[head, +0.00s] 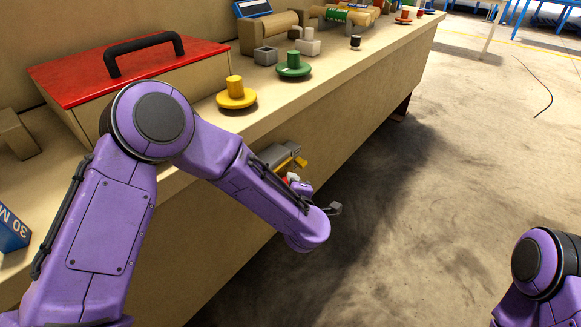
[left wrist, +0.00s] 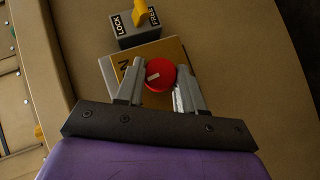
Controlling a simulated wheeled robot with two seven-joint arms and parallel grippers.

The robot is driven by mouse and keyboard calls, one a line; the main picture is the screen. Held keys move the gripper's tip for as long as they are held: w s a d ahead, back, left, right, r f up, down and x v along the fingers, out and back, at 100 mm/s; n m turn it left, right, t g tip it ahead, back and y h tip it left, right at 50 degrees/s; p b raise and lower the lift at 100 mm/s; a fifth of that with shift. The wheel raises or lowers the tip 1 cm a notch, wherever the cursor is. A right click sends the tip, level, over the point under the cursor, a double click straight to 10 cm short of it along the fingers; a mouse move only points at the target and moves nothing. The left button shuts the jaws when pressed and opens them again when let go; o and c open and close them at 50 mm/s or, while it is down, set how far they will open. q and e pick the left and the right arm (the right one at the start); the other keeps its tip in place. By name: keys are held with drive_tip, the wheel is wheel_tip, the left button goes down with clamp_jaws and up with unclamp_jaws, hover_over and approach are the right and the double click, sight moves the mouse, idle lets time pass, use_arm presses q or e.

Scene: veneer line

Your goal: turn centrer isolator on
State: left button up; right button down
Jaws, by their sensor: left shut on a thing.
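The isolator knob is a round red knob (left wrist: 160,69) with a pale pointer mark, on a yellow plate (left wrist: 175,47) in the left wrist view. Black lettering on the plate is partly covered by a finger. My left gripper (left wrist: 159,88) has one finger on each side of the knob and is shut on it. In the head view the wrist reaches the front face of the bench, and my forearm hides most of the knob and plate. My right gripper is out of view; only part of that arm shows at the lower right.
Beside the plate is a grey box (left wrist: 123,36) marked LOCK, with a yellow lever (left wrist: 146,14). On the bench top (head: 330,82) stand yellow (head: 236,98) and green (head: 293,69) knobbed discs and a red-lidded box (head: 75,82).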

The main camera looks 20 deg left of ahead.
use_arm(q)
drive_tip(key=shift+w+d+r+m+g+y+p, duration=0.15)
drive_tip(key=shift+m+g+p, duration=0.85)
drive_tip(key=shift+p, duration=1.2)
drive_tip(key=shift+w+a+r+m+g+y+p, duration=0.15)
drive_tip(key=shift+m+g+p, duration=0.4)
drive_tip(key=shift+g+p, duration=1.35)
drive_tip(key=shift+w+d+m+g+y+p, duration=0.15)
drive_tip(key=shift+m+g+p, duration=0.7)
drive_tip(key=shift+p, duration=1.65)
drive_tip(key=shift+s, duration=0.1)
drive_tip(key=o, duration=1)
drive_tip(key=shift+o, duration=0.2)
drive_tip(key=v, duration=1)
drive_tip(key=shift+d+r+b, duration=0.15)
drive_tip(key=shift+d+b, duration=0.15)
